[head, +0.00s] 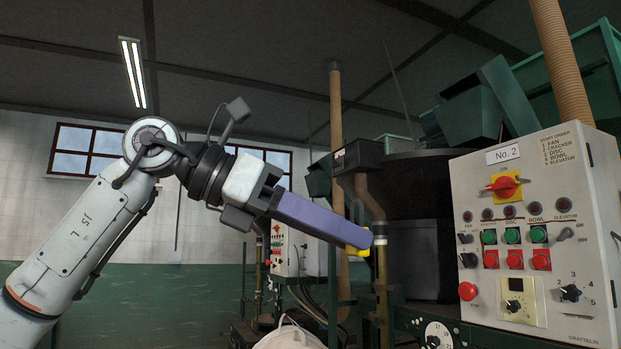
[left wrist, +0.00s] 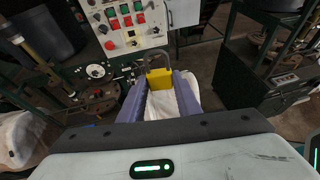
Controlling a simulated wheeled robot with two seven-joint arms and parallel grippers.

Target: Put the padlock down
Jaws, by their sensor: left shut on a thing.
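My left gripper (head: 362,238) reaches in from the left, its long purple-blue fingers sloping down to the right. It is shut on the yellow padlock (head: 356,254), which is mostly hidden behind the fingers in the head view. In the left wrist view the padlock (left wrist: 161,78) sits between the fingertips (left wrist: 162,84), with its grey shackle pointing away from the gripper. The padlock is held up in the air. My right gripper is not in view.
A control panel marked No. 2 (head: 480,235) with a red and yellow switch stands at the right. A dial (head: 438,336) sits below it. A white bag (head: 290,338) is low in the middle. A dark cabinet (left wrist: 246,91) and bare floor show in the wrist view.

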